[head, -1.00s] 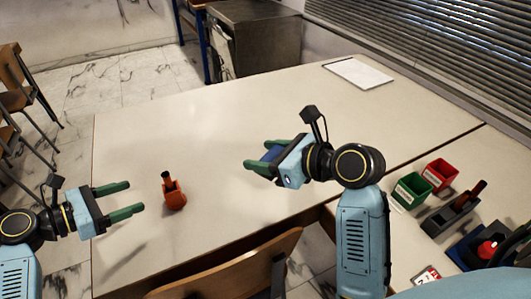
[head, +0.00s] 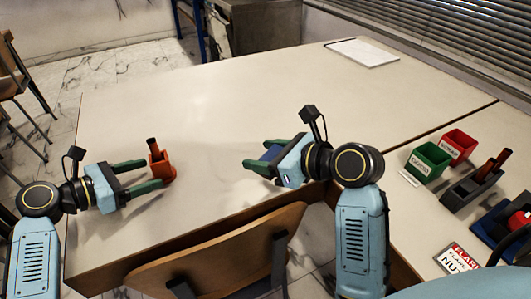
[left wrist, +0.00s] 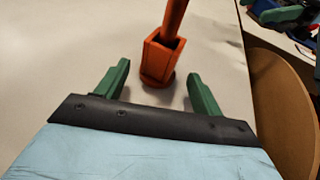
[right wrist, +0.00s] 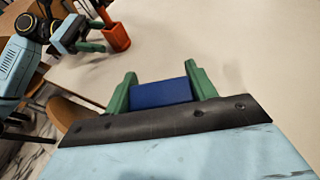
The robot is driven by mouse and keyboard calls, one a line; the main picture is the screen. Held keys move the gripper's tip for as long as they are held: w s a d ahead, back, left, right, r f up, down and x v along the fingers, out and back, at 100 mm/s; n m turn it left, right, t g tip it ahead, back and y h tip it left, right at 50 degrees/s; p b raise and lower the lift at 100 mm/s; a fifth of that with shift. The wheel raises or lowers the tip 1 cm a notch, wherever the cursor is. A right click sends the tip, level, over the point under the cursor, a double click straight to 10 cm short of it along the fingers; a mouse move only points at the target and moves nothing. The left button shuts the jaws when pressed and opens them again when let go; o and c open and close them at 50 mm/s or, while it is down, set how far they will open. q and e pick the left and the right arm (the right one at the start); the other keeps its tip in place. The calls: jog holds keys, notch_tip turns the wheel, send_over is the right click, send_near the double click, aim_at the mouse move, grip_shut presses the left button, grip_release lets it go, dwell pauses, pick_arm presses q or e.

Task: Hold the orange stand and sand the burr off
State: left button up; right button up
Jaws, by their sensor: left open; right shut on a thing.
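The orange stand (head: 161,168) stands upright on the table with a darker orange-brown rod (head: 152,146) rising from its top. In the left wrist view the stand (left wrist: 157,62) is just ahead of and between the green fingers. My left gripper (head: 148,175) is open, its fingertips close to the stand. I cannot tell whether they touch it. My right gripper (head: 260,154) is shut on a blue block (right wrist: 161,94) and holds it near the table's front edge, to the right of the stand. The burr is too small to make out.
A green bin (head: 428,162), a red bin (head: 459,146) and a dark grey holder (head: 473,187) stand on the right-hand table. A white pad (head: 362,53) lies at the back. A wooden chair (head: 215,255) is at the front edge. The middle of the table is clear.

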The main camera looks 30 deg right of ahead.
pick_arm(q)
jog(key=shift+p+x, duration=0.55)
jog(key=shift+x, duration=0.55)
pick_arm(e)
jog(key=shift+r, duration=0.35)
pick_arm(q)
jog(key=shift+x, duration=0.85)
jog(key=c, duration=1)
jog(key=shift+o, duration=0.2)
jog(key=shift+f, duration=0.1)
pick_arm(e)
jog(key=w+a+r+n+g+y, duration=0.3)
jog(key=w+a+n, duration=0.1)
jog(key=a, duration=0.4)
jog(key=w+a+r+n+g+y, duration=0.3)
jog(key=w+a+n+g, duration=0.1)
jog(key=a, duration=0.4)
pick_arm(q)
jog(key=shift+s+f, duration=0.1)
pick_arm(e)
jog(key=n+g, duration=0.4)
jog(key=g, duration=0.1)
send_over(150, 159)
jog(key=shift+f+y, duration=0.4)
jog(key=shift+f, duration=0.35)
jog(key=shift+s+f, duration=0.1)
jog(key=shift+f, duration=0.55)
